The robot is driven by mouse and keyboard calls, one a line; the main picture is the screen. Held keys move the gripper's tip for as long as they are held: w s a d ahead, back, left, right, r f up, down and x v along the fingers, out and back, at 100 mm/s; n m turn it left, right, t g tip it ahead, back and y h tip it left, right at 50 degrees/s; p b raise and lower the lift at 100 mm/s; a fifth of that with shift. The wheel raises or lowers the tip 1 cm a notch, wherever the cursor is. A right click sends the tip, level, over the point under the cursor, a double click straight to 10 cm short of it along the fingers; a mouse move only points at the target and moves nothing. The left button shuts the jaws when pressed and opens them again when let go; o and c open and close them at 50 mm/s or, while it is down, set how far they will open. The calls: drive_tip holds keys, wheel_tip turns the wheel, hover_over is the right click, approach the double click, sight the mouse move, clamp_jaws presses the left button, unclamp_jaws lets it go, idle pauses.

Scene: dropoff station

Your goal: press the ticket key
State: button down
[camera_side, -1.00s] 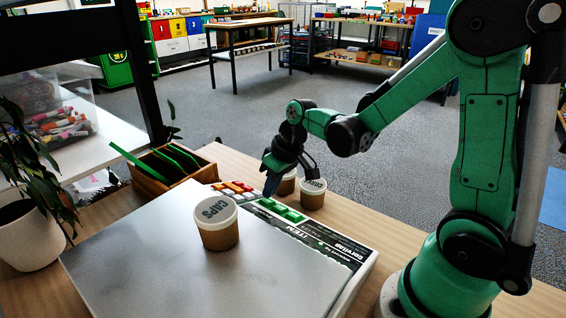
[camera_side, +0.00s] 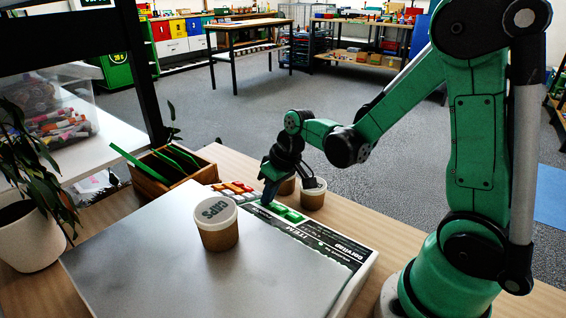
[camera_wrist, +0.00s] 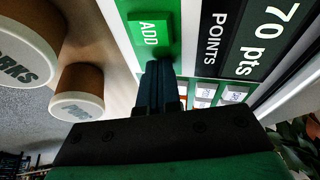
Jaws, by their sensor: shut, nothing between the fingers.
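My gripper (camera_side: 268,199) is shut and empty, pointing down at the key panel on the scale's far edge. In the wrist view its closed fingertips (camera_wrist: 158,70) are just beside a green key marked ADD (camera_wrist: 149,32); I cannot tell whether they touch the panel. Small white keys (camera_wrist: 206,93) lie to the right of the fingers, with an orange key partly hidden by them. In the side view, green keys (camera_side: 288,214) lie right of the gripper, and red, orange and white keys (camera_side: 234,187) lie left of it. I cannot read which key is the ticket key.
A cup marked CAPS (camera_side: 216,224) stands on the scale's grey plate (camera_side: 170,270). Two more lidded cups stand close behind the gripper; the right one (camera_side: 312,197) shows more clearly. A wooden box (camera_side: 160,176) with green items stands left. A dark display (camera_wrist: 238,35) reads 70 pts.

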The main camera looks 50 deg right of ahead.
drive_tip(key=shift+a+f, duration=0.1)
drive_tip(key=shift+a, duration=0.05)
drive_tip(key=v, duration=0.8)
drive_tip(key=shift+d, duration=0.2)
idle(0.4)
drive_tip(key=s+a+r+t+h, duration=0.1)
drive_tip(key=s+a+r+t, duration=0.1)
drive_tip(key=s+a+t, duration=0.1)
drive_tip(key=shift+s+a+t+h, duration=0.35)
drive_tip(key=shift+s+a, duration=0.3)
drive_tip(key=shift+a, duration=0.45)
